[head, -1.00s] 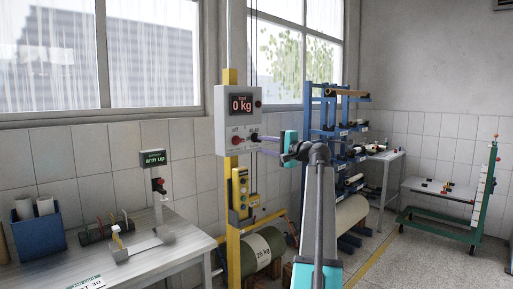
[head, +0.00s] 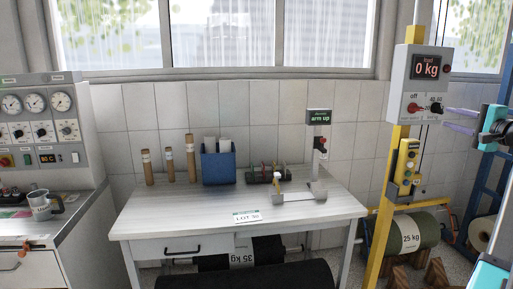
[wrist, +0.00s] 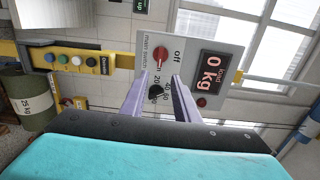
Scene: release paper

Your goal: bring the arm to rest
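My gripper (head: 461,119) is at the right edge of the head view, its purple fingers pointing left toward the grey load box (head: 421,85) on the yellow post. In the wrist view the two fingers (wrist: 161,90) stand apart with nothing between them. Beyond them is the face of the load box, with a black knob (wrist: 156,92), a red knob (wrist: 160,53) and a display reading 0 kg (wrist: 212,68). Whether the fingertips touch the box cannot be told for sure. Much of my arm is outside the head view.
A yellow pendant (head: 405,163) hangs on the post (head: 386,220), and a 25 kg roll (head: 412,232) lies below. A table (head: 150,219) holds a blue bin (head: 218,165), cardboard tubes and a sign reading arm up (head: 320,117). A gauge panel (head: 40,115) stands at the left.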

